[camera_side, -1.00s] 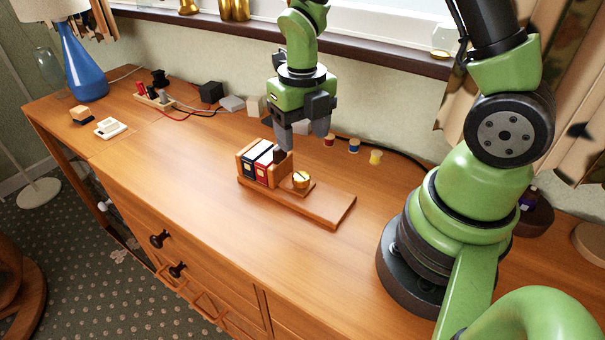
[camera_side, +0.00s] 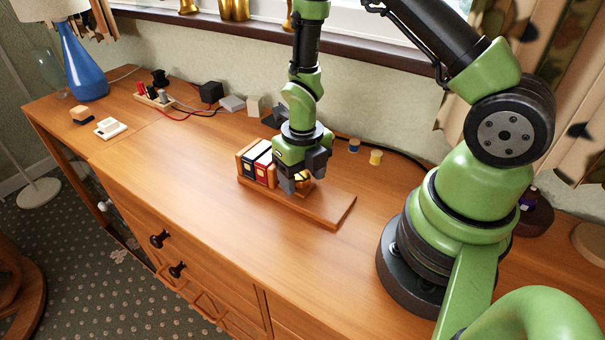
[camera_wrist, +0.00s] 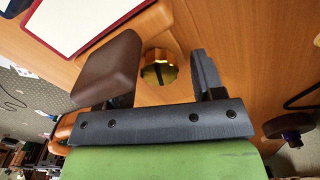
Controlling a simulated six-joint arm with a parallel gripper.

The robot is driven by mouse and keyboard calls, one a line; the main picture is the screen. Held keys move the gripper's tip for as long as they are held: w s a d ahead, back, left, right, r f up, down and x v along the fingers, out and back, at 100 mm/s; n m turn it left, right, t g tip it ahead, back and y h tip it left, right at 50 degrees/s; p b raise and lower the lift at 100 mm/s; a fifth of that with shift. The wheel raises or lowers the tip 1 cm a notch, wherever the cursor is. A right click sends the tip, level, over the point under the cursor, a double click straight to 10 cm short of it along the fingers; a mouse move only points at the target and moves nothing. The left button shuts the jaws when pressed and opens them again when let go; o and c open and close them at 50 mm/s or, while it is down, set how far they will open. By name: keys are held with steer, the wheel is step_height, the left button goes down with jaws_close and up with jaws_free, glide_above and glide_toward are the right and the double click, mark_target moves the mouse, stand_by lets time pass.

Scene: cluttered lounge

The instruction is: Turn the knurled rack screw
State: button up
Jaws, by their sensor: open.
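The knurled rack screw (camera_side: 304,180) is a brass knob on the wooden rack base (camera_side: 333,211), partly hidden by my gripper in the side view. In the wrist view the screw (camera_wrist: 158,68) shows a dark slot across its top. My gripper (camera_side: 298,180) points down over the screw, open. In the wrist view my gripper (camera_wrist: 157,72) has a dark finger right of the screw, with a gap. I cannot tell whether any finger touches the screw.
Several books (camera_side: 257,163) stand in the rack, just left of my gripper. A yellow-topped spool (camera_side: 375,157) and a blue one (camera_side: 354,145) stand behind to the right. The desk front is clear.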

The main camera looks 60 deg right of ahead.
mark_target(302, 178)
steer(key=shift+c, duration=0.2)
steer(key=c, duration=0.9)
steer(key=shift+m, duration=0.8)
steer(key=o, duration=0.9)
steer(key=shift+o, duration=0.2)
step_height(302, 178, up, 10)
